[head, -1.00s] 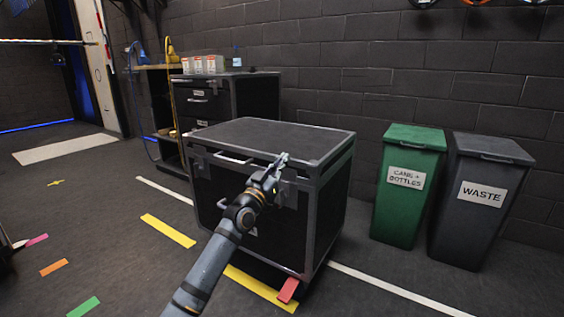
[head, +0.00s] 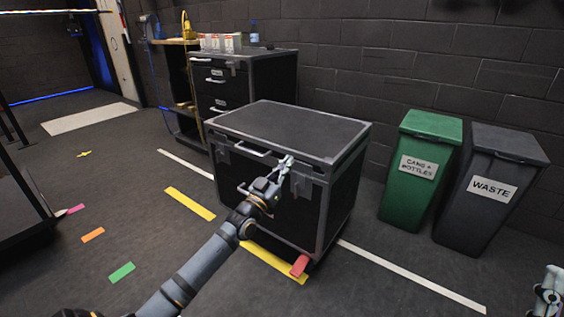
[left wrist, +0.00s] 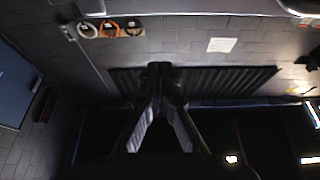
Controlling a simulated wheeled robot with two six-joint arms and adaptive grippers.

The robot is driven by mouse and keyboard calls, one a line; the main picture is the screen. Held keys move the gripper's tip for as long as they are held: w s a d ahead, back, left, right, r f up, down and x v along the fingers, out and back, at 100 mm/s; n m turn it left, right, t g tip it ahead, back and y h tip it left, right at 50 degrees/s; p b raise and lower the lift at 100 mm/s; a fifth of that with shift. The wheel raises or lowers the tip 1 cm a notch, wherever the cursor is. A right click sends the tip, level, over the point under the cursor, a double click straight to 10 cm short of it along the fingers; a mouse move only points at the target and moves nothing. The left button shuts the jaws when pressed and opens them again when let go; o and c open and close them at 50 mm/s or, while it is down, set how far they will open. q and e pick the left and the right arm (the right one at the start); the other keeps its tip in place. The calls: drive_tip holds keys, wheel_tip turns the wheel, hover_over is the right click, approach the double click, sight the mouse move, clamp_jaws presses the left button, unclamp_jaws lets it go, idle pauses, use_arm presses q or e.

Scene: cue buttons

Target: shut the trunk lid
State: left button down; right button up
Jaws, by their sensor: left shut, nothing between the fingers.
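The trunk (head: 255,185) is a black case with grey edges in the middle of the head view. Its lid (head: 290,125) lies flat over the body; whether a thin gap remains at the front I cannot tell. My left gripper (head: 285,162) is shut and empty at the lid's front edge, near the right front latch, which it partly hides. Whether it touches the lid I cannot tell. Its fingers also show in the left wrist view (left wrist: 160,75), where the trunk is not clear. Part of my right gripper (head: 547,290) shows at the lower right edge; its jaws are unclear.
A drawer cabinet (head: 225,95) with small boxes on top stands behind the trunk. A green bin (head: 420,170) and a grey waste bin (head: 490,190) stand to the right by the wall. The floor with coloured tape left of the trunk is clear.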

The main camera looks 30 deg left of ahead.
use_arm(q)
drive_tip(key=shift+p+v, duration=0.7)
drive_tip(key=shift+v, duration=0.35)
use_arm(e)
drive_tip(key=w+f+m+g+h, duration=0.1)
drive_tip(key=w+f+g, duration=0.2)
drive_tip(key=f, duration=0.3)
drive_tip(key=w+f+m+g+h, duration=0.1)
drive_tip(key=w+f+g, duration=0.2)
drive_tip(key=f, duration=0.4)
drive_tip(key=shift+w+d+g+h, duration=0.25)
drive_tip(key=shift+w+g+h, duration=0.15)
drive_tip(key=shift+g, duration=0.1)
